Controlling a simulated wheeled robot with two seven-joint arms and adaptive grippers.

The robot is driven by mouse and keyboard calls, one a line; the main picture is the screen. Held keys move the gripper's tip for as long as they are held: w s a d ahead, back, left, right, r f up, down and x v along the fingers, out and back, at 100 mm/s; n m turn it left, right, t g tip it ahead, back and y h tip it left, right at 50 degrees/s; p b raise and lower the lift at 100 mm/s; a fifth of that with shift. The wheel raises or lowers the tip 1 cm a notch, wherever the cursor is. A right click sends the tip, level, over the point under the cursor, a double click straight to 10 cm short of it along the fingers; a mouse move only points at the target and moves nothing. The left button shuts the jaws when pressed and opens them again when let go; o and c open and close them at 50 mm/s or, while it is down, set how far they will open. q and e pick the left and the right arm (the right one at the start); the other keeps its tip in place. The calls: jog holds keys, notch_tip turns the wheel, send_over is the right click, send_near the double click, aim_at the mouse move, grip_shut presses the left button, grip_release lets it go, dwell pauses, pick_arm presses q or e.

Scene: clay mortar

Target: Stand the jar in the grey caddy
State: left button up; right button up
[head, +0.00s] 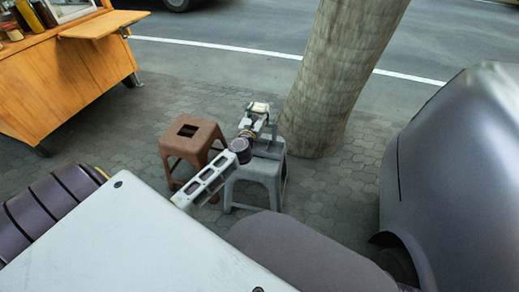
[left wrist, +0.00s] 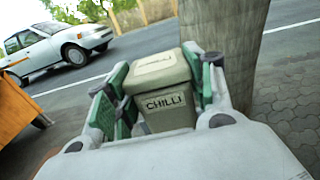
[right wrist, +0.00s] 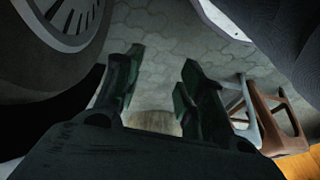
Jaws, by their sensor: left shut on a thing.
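The jar (head: 260,107) is a small grey-beige box-like pot with a lid. In the left wrist view the jar (left wrist: 167,98) reads CHILLI on its front. My left gripper (head: 251,118) is shut on it, with a green-padded finger at each side (left wrist: 163,95), and holds it upright above a grey stool (head: 245,183). A grey shape (head: 270,148) at the stool top, partly hidden by my left arm, may be the grey caddy; I cannot tell for sure. My right gripper (right wrist: 157,85) shows only in its wrist view, fingers apart, with nothing seen held.
A brown stool (head: 190,138) stands left of the grey one. A tree trunk (head: 335,75) rises right behind it. A wooden cart (head: 75,75) is at upper left, and a grey vehicle (head: 450,175) at the right. Paving around the stools is clear.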

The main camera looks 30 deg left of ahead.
pick_arm(q)
jog(key=shift+f, duration=0.1)
jog(key=shift+f+b, duration=0.4)
jog(key=shift+f, duration=0.15)
notch_tip(320, 180, down, 2)
jog(key=shift+b, duration=0.7)
jog(key=shift+f+b, duration=1.1)
jog(key=shift+f, duration=0.6)
notch_tip(320, 180, down, 7)
jog(key=b, duration=0.5)
jog(key=shift+f, duration=0.15)
pick_arm(e)
jog(key=w+a+f+t+y, duration=0.1)
jog(key=a+f+t+y, duration=0.1)
jog(key=f, duration=0.8)
jog(key=shift+w+a+f+m+t, duration=0.35)
jog(key=shift+a+t, duration=0.25)
jog(key=shift+a, duration=0.5)
jog(key=shift+r, duration=0.15)
